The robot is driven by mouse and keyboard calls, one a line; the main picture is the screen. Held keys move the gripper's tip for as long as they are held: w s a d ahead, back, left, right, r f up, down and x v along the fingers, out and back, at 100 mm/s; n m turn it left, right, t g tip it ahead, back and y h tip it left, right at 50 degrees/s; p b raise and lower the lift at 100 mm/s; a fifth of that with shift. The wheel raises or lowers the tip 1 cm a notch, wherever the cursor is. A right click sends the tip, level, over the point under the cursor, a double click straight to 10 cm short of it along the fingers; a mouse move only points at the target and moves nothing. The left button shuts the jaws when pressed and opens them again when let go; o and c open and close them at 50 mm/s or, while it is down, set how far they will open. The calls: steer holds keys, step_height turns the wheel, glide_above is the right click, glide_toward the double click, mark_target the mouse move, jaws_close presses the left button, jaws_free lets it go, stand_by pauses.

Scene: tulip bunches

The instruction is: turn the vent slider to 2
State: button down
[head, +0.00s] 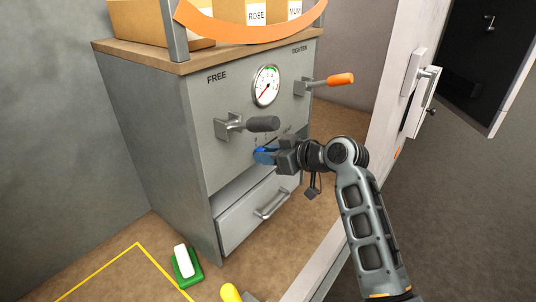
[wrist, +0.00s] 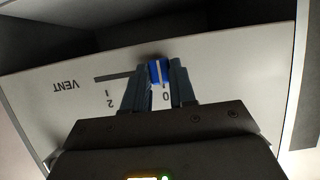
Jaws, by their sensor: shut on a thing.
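The blue vent slider (wrist: 154,72) sits in a dark slot (wrist: 115,77) on a pale panel marked VENT, which appears upside down in the wrist view. The slider has a white line and stands close to the 0 mark. The 2 mark lies to the left along the slot; the 1 is hidden, likely behind a finger. My gripper (wrist: 155,88) is shut on the slider, a finger on each side. In the head view my gripper (head: 277,154) reaches the grey cabinet's front from the right, at the blue slider (head: 262,155).
Above are a grey-knobbed lever (head: 262,124), an orange-handled lever (head: 339,80) and a round gauge (head: 266,86). A drawer (head: 240,220) with a bar handle is below. A white door frame (head: 385,110) stands right of my arm. A green-and-white block (head: 186,267) lies on the floor.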

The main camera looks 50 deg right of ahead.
steer(key=d+b, duration=0.1)
steer(key=d, duration=0.7)
steer(key=shift+w, duration=0.1)
steer(key=c, duration=0.9)
jaws_free()
steer(key=v, duration=0.7)
steer(key=shift+s+r+b, duration=0.2)
steer(key=shift+s+b, duration=0.15)
steer(key=shift+b, duration=0.05)
